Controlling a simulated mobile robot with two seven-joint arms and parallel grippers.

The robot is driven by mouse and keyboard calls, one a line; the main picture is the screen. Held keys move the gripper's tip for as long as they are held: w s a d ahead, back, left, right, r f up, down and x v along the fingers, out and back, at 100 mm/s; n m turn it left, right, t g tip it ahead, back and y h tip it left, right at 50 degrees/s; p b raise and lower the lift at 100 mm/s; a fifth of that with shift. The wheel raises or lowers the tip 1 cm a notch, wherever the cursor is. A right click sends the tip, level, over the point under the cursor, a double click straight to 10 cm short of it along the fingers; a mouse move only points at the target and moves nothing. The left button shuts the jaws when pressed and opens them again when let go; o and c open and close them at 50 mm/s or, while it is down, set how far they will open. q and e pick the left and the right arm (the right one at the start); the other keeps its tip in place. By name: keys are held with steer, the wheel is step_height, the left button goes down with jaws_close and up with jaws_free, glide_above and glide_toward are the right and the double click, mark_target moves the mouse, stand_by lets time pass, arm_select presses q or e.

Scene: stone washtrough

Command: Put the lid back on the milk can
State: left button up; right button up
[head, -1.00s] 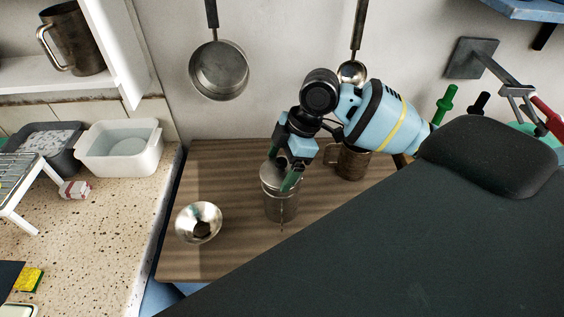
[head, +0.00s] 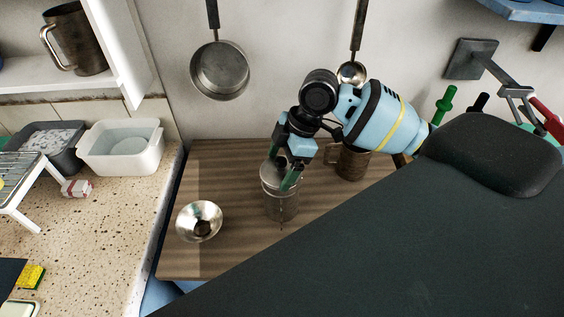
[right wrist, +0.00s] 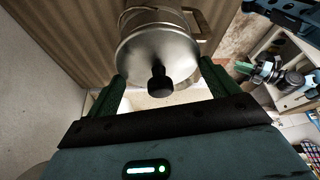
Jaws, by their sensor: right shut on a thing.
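The milk can (head: 280,208) is a grey metal can standing upright on the wooden board. Its metal lid (head: 269,178) is at the can's mouth; in the right wrist view the lid (right wrist: 158,52) shows as a round disc with a black knob, over the can body (right wrist: 150,18). My right gripper (head: 281,172) is above the can from behind, its green fingers at both sides of the lid. In the right wrist view the gripper (right wrist: 165,88) is shut on the lid. The fingers hide part of the rim, so I cannot tell if it sits fully down. My left gripper is out of view.
A metal funnel (head: 199,221) lies left of the can on the board (head: 225,258). A brown metal mug (head: 352,163) stands close behind on the right. A pan (head: 220,71) and a ladle (head: 352,74) hang on the wall. The board's left front is clear.

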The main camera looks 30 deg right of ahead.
stand_by(0.3)
steer(key=o, duration=0.8)
steer(key=shift+c, duration=0.2)
steer(key=shift+r, duration=3.45)
steer(key=shift+c, duration=0.4)
jaws_close()
steer(key=shift+f, duration=1.85)
steer(key=shift+r, duration=0.1)
